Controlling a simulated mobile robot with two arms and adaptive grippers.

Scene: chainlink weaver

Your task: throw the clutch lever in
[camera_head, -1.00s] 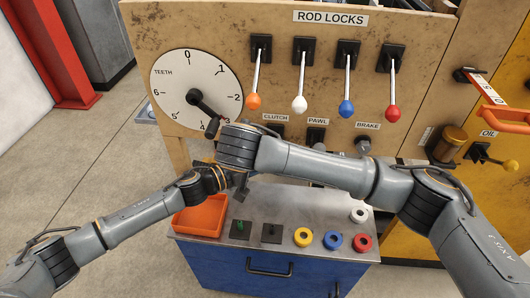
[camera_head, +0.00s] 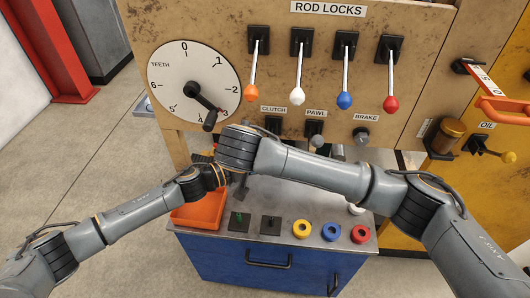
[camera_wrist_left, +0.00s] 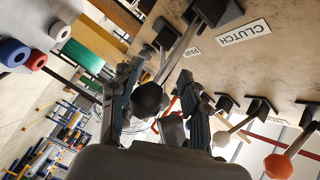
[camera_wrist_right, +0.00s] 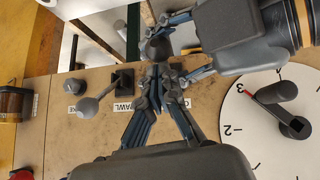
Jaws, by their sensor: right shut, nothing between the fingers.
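The clutch lever has a dark round knob (camera_wrist_left: 150,98) on a metal rod, with its mount beside the CLUTCH label (camera_wrist_left: 244,40) in the left wrist view. My left gripper (camera_wrist_left: 155,95) is open, with one finger on each side of the knob; I cannot tell whether either touches it. In the right wrist view the knob (camera_wrist_right: 158,48) also sits between the left fingers. My right gripper (camera_wrist_right: 160,85) is shut and empty, its tips close to the clutch mount and left gripper. In the head view my right arm hides the clutch lever and both fingertips.
The pawl lever (camera_wrist_right: 88,108) stands next to the clutch. Four coloured rod-lock levers, among them the orange one (camera_head: 250,92), hang above. An orange tray (camera_head: 200,212) and coloured rings (camera_head: 332,231) lie on the bench below.

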